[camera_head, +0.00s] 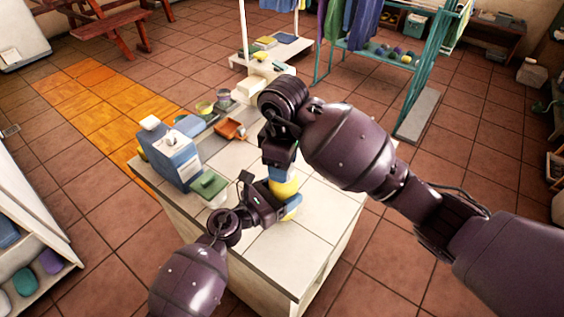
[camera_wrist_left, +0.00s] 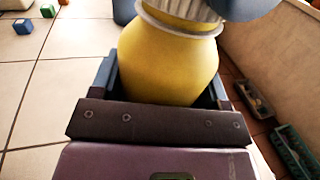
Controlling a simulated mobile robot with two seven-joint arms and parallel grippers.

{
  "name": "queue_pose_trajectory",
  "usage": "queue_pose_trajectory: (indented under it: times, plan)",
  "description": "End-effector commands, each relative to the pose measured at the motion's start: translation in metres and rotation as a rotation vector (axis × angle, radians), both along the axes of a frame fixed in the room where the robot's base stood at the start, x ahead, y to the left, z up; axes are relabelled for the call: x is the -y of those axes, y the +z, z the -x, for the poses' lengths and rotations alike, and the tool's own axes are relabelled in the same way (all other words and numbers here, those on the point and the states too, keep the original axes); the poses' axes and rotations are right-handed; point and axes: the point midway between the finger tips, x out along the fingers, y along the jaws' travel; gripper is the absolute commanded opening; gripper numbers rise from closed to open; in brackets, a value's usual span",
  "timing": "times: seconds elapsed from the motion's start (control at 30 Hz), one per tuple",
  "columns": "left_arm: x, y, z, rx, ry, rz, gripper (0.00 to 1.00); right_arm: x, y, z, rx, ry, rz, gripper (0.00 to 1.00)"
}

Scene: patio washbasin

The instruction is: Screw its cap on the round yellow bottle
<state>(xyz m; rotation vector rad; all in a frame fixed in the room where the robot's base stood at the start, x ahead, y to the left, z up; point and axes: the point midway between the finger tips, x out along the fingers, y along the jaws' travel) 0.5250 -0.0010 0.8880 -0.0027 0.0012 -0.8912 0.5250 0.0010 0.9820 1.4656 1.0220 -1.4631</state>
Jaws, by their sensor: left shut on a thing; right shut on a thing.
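The round yellow bottle (camera_head: 285,188) stands on the pale tiled counter. Its bulging body also shows in the left wrist view (camera_wrist_left: 165,60), with a pale collar ring near the top. My left gripper (camera_head: 289,199) is shut on the bottle body, its dark blue fingers on both sides in the left wrist view (camera_wrist_left: 163,88). My right gripper (camera_head: 283,171) is directly above the bottle, pointing down. It is shut on a ridged whitish cap (camera_wrist_left: 195,9) at the bottle's neck. The cap's top is cut off, and I cannot tell how far it is seated.
A blue and white jug (camera_head: 170,155) and a green-lidded container (camera_head: 208,186) stand left of my left gripper. An orange scoop (camera_head: 230,129) and small bowls (camera_head: 205,107) lie farther back. The counter (camera_head: 300,250) is bare in front. Small cubes (camera_wrist_left: 22,26) lie at left.

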Motion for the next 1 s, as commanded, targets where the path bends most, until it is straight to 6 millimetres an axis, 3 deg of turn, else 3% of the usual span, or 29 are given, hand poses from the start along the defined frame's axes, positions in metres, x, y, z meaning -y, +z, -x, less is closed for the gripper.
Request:
queue_pose_trajectory:
  times: [0.27, 0.3, 0.43, 0.77, 1.0]
  plan:
    - [0.002, -0.001, 0.001, 0.0, -0.004, -0.003, 0.03, -0.002, 0.002, 0.001, 0.002, 0.003, -0.005, 0.27]
    - [0.002, -0.001, 0.001, 0.0, -0.003, -0.003, 0.03, -0.002, 0.002, 0.001, 0.001, 0.004, -0.004, 0.55]
    - [0.001, -0.001, 0.001, 0.0, -0.002, -0.002, 0.03, -0.001, 0.001, 0.0, 0.001, 0.003, -0.002, 0.74]
    - [0.0, -0.001, 0.0, 0.0, 0.001, -0.002, 0.03, 0.0, 0.001, 0.0, -0.001, 0.02, -0.001, 0.7]
    - [-0.001, -0.001, 0.0, 0.0, 0.002, -0.001, 0.03, -0.003, 0.014, -0.001, -0.002, 0.254, -0.024, 0.7]
